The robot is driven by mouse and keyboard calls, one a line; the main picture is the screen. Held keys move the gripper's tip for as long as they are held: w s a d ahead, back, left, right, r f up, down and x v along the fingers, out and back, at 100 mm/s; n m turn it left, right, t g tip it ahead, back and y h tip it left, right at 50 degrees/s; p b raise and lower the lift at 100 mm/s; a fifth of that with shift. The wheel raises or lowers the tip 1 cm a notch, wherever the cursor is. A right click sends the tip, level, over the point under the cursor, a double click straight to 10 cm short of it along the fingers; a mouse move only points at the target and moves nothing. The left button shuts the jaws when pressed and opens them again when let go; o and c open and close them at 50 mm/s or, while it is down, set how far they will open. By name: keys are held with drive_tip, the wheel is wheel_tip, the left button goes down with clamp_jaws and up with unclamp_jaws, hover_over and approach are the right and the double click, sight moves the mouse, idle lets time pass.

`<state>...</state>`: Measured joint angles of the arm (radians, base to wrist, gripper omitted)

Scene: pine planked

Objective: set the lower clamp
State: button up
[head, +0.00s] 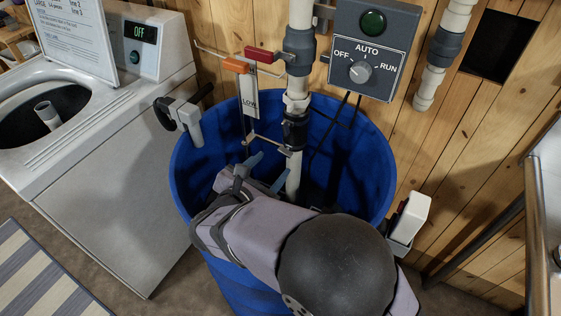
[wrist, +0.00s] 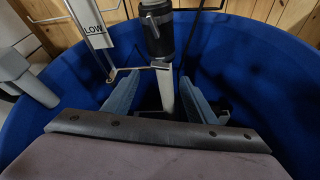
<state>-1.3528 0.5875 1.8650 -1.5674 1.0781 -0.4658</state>
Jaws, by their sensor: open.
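My gripper (head: 267,172) is inside the blue barrel (head: 182,175), its two blue-grey fingers apart and empty. In the wrist view the fingers (wrist: 158,92) stand on either side of the white pipe's lower end (wrist: 166,92), which looks farther off; I cannot tell the gap. A thin rod beside the pipe carries an orange piece (head: 236,65) at its top and a white LOW plate (head: 252,100). A thin bracket (head: 265,142) joins the rod's foot to the pipe, just above my fingers. I cannot make out a separate lower clamp. My arm hides much of the barrel's inside.
A red-handled valve (head: 262,54) sits on the pipe above. A control box (head: 372,48) hangs on the plank wall. A grey-and-white hooked fitting (head: 183,115) is on the barrel's left rim, a white block (head: 411,214) at its right. A washing machine (head: 115,150) stands left.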

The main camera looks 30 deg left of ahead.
sight(284, 153)
drive_tip(key=shift+p+x, duration=0.6)
drive_tip(key=shift+x, duration=3.1)
drive_tip(key=shift+c, duration=0.7)
drive_tip(key=c, duration=0.9)
